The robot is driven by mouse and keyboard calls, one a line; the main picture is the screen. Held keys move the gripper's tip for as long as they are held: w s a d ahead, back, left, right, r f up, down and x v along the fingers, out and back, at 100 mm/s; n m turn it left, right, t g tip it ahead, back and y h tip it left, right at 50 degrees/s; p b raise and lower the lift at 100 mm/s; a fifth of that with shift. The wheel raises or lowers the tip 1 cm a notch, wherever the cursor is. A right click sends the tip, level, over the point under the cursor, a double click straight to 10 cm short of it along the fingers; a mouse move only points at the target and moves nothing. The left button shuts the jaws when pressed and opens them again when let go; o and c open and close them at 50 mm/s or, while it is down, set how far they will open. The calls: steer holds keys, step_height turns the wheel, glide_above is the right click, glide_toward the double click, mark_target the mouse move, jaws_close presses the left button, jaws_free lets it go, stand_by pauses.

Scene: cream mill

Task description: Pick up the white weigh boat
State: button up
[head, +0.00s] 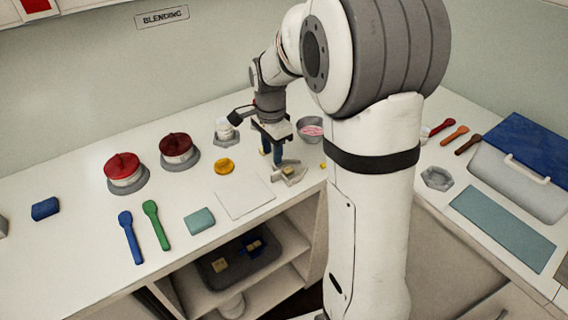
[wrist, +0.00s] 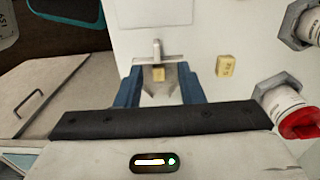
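The white weigh boat (head: 296,177) lies on the counter near its front edge, with a small yellow block in it. In the wrist view the weigh boat (wrist: 160,91) shows between my two blue fingers, its narrow spout end pointing away from my gripper. My gripper (head: 271,154) points down just behind and left of the boat in the head view. In the wrist view my gripper (wrist: 161,76) is open, with a finger on each side of the boat. I cannot tell whether either finger touches it. My palm hides the boat's near part.
A white sheet (head: 245,198), yellow disc (head: 224,167) and white jar (head: 223,129) are left. Below is a shelf with a dark tray (head: 215,277).

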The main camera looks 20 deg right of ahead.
mark_target(275, 172)
steer(key=f, duration=0.4)
steer(key=f+p, duration=0.1)
steer(key=f, duration=0.3)
steer(key=shift+s+d, duration=0.15)
steer(key=shift+d, duration=0.05)
jaws_close()
